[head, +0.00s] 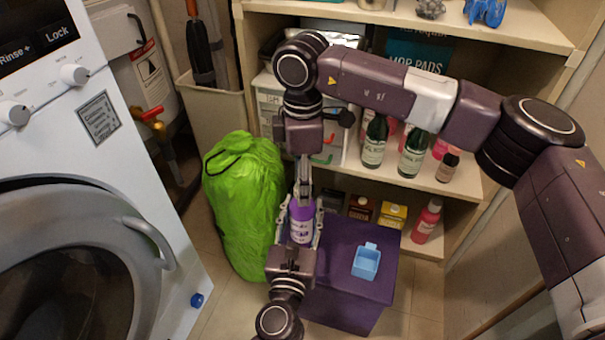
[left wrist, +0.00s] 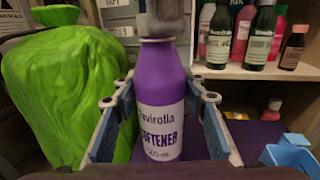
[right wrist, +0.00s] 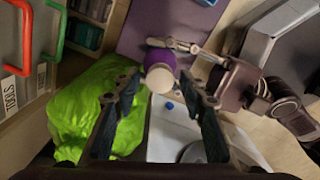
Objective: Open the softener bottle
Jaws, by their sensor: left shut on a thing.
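The softener bottle (head: 301,224) is purple with a white label, and it stands upright in the head view. It shows large in the left wrist view (left wrist: 163,90) and from above, with its pale round top (right wrist: 160,79), in the right wrist view. My left gripper (head: 302,226) is shut on its body, one finger on each side. My right gripper (head: 303,190) points down from above the bottle. Its fingers are apart on either side of the pale top in the right wrist view. A grey shape covers the bottle's top in the left wrist view.
A purple box (head: 335,310) carries a light blue scoop (head: 366,260) beside the bottle. A green bag (head: 243,205) stands close on the left, with a washing machine (head: 150,190) further left. Shelves behind hold green bottles (head: 413,155) and a pink bottle (head: 427,220).

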